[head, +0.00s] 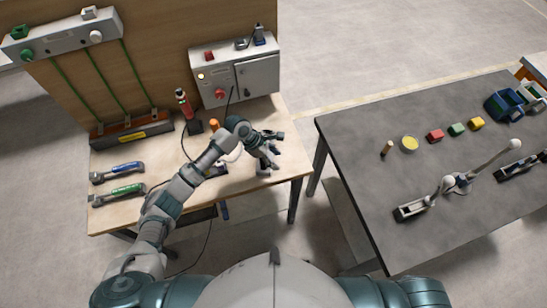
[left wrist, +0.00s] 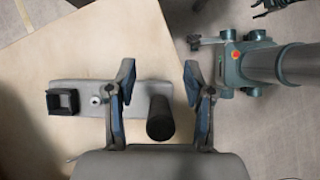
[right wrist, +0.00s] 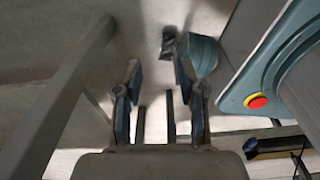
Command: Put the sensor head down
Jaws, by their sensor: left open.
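A dark upright cylinder (left wrist: 160,118), which looks like the sensor head, stands on a grey plate (left wrist: 78,128) on the wooden bench. The plate also carries a black square socket (left wrist: 62,101) and a small pale knob. My left gripper (left wrist: 159,82) is open, with one finger on each side of the cylinder and a gap on both sides. In the head view my left gripper (head: 270,149) is over the right end of the bench and partly hides the plate. My right gripper (right wrist: 157,76) is open and empty, away from the bench.
A dark table (head: 365,160) with small coloured blocks stands to the right, across a floor gap.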

